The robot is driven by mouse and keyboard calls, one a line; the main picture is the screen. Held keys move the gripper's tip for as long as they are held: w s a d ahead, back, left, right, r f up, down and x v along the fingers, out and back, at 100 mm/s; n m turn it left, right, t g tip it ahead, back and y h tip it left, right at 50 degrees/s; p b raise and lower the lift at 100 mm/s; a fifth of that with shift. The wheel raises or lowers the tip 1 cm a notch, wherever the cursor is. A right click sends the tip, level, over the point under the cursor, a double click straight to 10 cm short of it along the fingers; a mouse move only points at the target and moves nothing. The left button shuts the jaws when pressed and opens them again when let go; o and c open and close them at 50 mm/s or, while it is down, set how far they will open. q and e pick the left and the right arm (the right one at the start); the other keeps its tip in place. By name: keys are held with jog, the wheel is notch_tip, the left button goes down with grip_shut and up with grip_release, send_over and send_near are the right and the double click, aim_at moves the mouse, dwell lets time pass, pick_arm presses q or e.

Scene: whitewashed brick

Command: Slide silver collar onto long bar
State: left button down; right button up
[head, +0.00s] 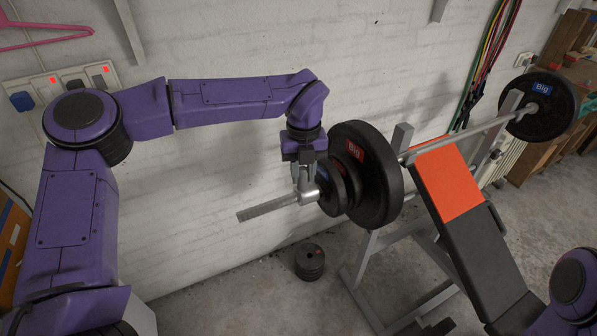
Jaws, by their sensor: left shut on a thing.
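The long bar (262,210) rests across the bench's uprights, with its ridged left sleeve sticking out past the black weight plates. The silver collar (309,195) is at the inner part of this sleeve, close to the outermost small plate. It appears to be around the bar, though the fingers cover part of it. My left gripper (304,183) points down from above and is shut on the collar. My right gripper is out of view; only a purple part of my right arm shows at the lower right.
A large black plate (371,160) and smaller plates (333,188) load the bar's left end; another plate (540,105) is at its far end. The orange-and-black bench (475,245) stands at right. Stacked small plates (309,262) sit on the floor. The brick wall is close behind.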

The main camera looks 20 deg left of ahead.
pick_arm(q)
jog(key=shift+w+d, duration=0.25)
jog(key=c, duration=0.8)
grip_release()
jog(key=shift+w+d, duration=0.1)
notch_tip(320, 180, up, 11)
jog(key=shift+f+b, duration=0.2)
jog(key=shift+b, duration=0.7)
